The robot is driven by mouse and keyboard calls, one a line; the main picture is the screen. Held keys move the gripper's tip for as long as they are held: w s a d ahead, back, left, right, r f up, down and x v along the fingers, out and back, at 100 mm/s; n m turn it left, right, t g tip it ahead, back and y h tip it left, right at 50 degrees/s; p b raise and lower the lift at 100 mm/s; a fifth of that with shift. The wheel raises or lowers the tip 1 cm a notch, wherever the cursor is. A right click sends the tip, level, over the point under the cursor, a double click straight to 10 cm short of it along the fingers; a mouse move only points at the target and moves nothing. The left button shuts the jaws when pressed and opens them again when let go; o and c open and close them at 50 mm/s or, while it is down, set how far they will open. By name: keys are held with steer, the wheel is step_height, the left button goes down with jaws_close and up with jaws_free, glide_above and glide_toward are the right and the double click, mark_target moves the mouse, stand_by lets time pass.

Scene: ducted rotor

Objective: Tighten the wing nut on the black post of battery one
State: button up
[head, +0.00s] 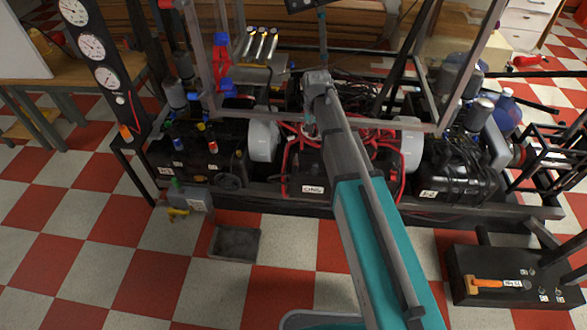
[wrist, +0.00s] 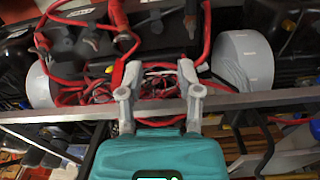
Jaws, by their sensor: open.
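My gripper (wrist: 160,92) is open and empty in the wrist view, its two grey fingers apart. Beyond the fingertips lie red cables (wrist: 72,84) and a dark battery-like box (wrist: 155,42). In the head view a black box (head: 338,184) with a white label stands at the middle of the frame; the label is too small to read surely. My arm crosses in front of it, and my gripper's tips are hard to make out there. I cannot make out the wing nut or the black post in either view.
White rounded housings (head: 264,140) flank the middle box. A metal rail (wrist: 60,114) runs across close to my fingers. Floor at the front left is clear.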

steer(key=b, duration=0.4)
glide_above(295, 160)
step_height(295, 160, down, 6)
steer(key=shift+f+b, duration=0.1)
steer(key=shift+b, duration=0.2)
steer(key=shift+f, duration=0.2)
step_height(295, 160, down, 13)
steer(key=b, duration=1.4)
steer(key=shift+f, duration=0.2)
jaws_close()
steer(key=shift+a, duration=0.15)
